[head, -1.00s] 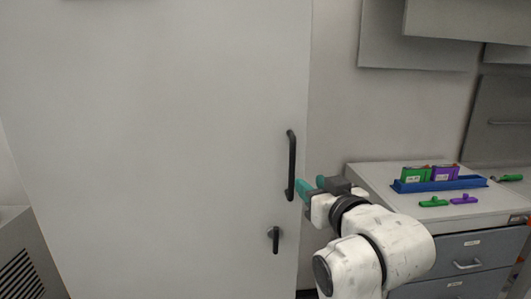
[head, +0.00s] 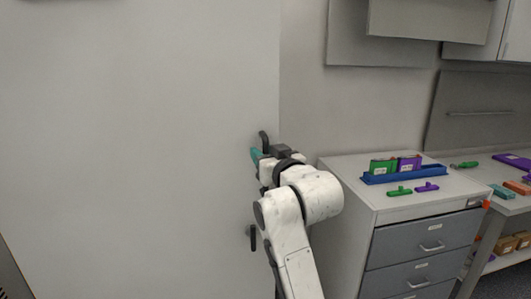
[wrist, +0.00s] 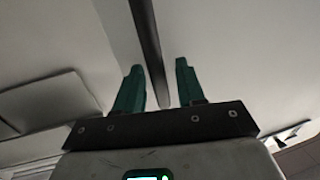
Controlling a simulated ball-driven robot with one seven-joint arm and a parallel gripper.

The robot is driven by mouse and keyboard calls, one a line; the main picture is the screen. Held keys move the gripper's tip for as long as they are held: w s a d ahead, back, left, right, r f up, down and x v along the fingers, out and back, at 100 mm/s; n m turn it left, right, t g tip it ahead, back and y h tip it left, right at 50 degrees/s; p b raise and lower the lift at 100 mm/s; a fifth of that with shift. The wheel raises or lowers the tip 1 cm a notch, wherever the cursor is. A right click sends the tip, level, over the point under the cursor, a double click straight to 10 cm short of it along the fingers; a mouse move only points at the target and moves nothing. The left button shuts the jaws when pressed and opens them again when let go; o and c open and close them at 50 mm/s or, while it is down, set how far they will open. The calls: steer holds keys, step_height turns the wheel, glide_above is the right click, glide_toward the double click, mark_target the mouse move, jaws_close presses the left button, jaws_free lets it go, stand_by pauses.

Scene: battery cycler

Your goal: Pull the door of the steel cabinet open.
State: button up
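The steel cabinet's large pale door (head: 130,150) fills the left of the head view and appears shut. In the wrist view, the dark handle (wrist: 148,45) runs down between the two green fingers of my gripper (wrist: 158,75). The fingers are spread, with a visible gap to the right of the bar. They are around the handle but not closed on it.
A drawer cabinet (head: 410,240) stands to the right, close to my arm. On it are a blue tray (head: 420,176) with green and purple cases and several small pieces. A shelf bench (head: 500,182) stands further right. Panels (head: 380,55) hang on the wall.

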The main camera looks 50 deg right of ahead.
jaws_close()
stand_by(0.4)
